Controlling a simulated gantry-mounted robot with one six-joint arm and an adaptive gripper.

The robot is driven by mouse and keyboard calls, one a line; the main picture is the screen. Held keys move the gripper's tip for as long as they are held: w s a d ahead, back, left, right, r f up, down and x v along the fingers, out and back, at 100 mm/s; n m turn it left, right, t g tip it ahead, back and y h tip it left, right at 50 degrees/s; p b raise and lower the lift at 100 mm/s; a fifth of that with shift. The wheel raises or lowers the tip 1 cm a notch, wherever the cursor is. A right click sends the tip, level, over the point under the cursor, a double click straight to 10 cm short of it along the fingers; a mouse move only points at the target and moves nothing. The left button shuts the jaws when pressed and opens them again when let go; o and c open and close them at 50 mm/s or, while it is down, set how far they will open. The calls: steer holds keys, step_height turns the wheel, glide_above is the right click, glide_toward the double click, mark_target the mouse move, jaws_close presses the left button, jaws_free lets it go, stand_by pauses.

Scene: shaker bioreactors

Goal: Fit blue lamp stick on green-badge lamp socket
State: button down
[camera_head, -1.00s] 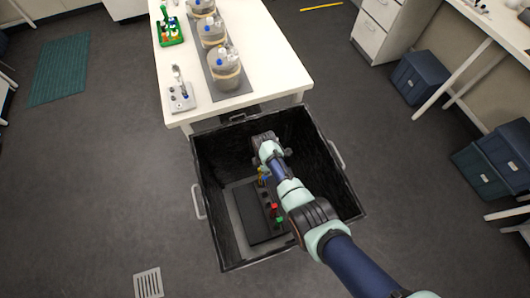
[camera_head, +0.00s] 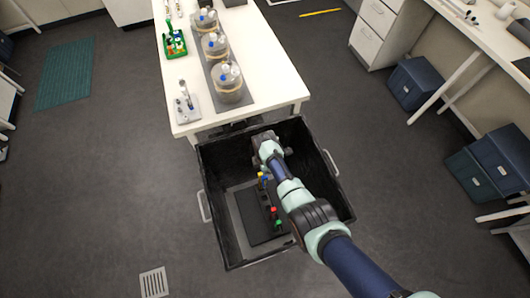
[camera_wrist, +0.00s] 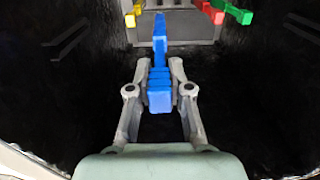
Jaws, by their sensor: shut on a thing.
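The blue lamp stick (camera_wrist: 159,98) is between the two fingers of my gripper (camera_wrist: 160,70) in the wrist view. The fingers are shut on it, and its narrow end points away from me. I cannot make out a green-badge socket in these views.
The black bin (camera_head: 222,249) has tall walls around my gripper. A white table (camera_head: 266,72) stands beyond it, bearing several bioreactor vessels (camera_head: 230,88), a small grey device (camera_head: 189,106) and a green rack (camera_head: 177,44). Open floor lies left of the bin.

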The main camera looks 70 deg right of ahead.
step_height(320, 180, up, 16)
steer(key=p, duration=1.5)
step_height(320, 180, up, 16)
steer(key=p, duration=0.7)
steer(key=shift+f, duration=0.2)
